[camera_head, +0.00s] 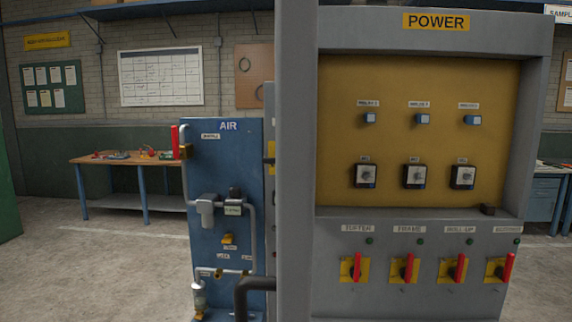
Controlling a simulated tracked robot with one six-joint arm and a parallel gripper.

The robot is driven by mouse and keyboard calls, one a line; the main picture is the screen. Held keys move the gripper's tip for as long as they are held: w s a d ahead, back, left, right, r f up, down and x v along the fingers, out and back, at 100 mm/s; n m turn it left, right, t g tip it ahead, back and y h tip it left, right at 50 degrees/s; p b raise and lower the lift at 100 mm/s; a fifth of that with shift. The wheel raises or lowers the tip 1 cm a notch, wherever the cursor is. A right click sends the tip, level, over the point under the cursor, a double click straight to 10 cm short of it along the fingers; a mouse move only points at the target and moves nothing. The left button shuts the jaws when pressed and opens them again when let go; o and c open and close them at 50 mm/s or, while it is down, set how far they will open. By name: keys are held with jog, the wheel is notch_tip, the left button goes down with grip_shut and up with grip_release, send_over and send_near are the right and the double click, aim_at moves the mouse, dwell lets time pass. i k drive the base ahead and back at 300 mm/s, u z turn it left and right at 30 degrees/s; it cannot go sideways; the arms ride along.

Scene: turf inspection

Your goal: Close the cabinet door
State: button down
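The grey power cabinet (430,232) stands at the right under a yellow POWER sign (436,22). Its upper bay is open and shows a yellow back panel (440,90) with several blue-faced devices and black switches. A tall grey upright (296,150) crosses the whole picture height at the cabinet's left side. It looks like the cabinet door standing open towards me, seen almost edge-on. A dark bent bar (252,284), perhaps its handle, sticks out to its left. Its hinge is not clearly visible. My gripper is not in view.
Several red lever switches (408,268) on yellow plates stick out below the bay. A blue AIR panel (222,170) with pipes stands left of the upright. A workbench (140,162) is behind; the floor (90,270) at left is clear.

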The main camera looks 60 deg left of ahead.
aim_at(297, 20)
jog(key=k, duration=0.55)
jog(key=u, duration=3.3)
